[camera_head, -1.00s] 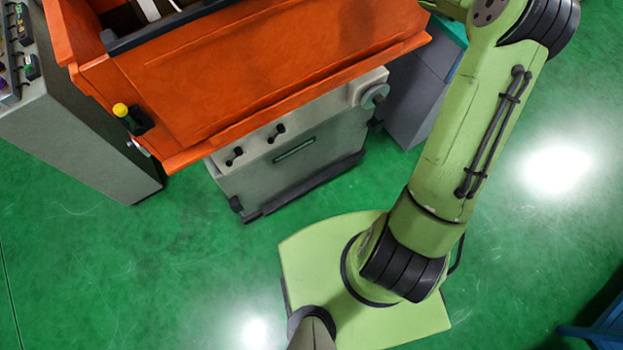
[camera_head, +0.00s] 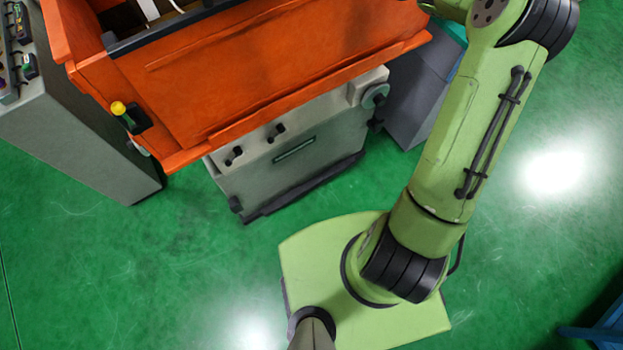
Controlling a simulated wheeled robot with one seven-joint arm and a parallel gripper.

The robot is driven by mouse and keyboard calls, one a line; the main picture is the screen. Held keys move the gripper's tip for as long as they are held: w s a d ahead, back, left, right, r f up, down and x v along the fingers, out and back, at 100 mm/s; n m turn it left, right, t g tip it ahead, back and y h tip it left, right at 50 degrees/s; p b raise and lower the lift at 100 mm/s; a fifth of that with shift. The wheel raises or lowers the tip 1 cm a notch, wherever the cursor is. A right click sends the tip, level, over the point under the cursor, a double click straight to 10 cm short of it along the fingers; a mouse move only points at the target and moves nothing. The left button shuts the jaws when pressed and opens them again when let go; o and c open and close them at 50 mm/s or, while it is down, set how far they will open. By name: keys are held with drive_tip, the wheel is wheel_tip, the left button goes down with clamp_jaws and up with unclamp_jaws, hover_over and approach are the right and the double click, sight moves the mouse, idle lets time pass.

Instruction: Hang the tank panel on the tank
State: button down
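The orange tank (camera_head: 260,85) stands at the top of the head view, on a grey machine base. Its near side is a broad orange panel (camera_head: 240,75) with a dark bar along the top edge. I cannot tell whether this panel is a separate piece or part of the tank. A yellow-topped knob (camera_head: 119,108) sits at the tank's left corner. My arm rises from my base at lower centre to the upper right. My gripper is out of view beyond the top edge, so its hold is not visible.
The grey machine base (camera_head: 300,165) with knobs and a handwheel (camera_head: 375,96) is under the tank. A grey control cabinet (camera_head: 85,140) stands at left and a grey cabinet (camera_head: 420,95) at right. Green floor is free around my base. A blue object (camera_head: 600,325) shows at lower right.

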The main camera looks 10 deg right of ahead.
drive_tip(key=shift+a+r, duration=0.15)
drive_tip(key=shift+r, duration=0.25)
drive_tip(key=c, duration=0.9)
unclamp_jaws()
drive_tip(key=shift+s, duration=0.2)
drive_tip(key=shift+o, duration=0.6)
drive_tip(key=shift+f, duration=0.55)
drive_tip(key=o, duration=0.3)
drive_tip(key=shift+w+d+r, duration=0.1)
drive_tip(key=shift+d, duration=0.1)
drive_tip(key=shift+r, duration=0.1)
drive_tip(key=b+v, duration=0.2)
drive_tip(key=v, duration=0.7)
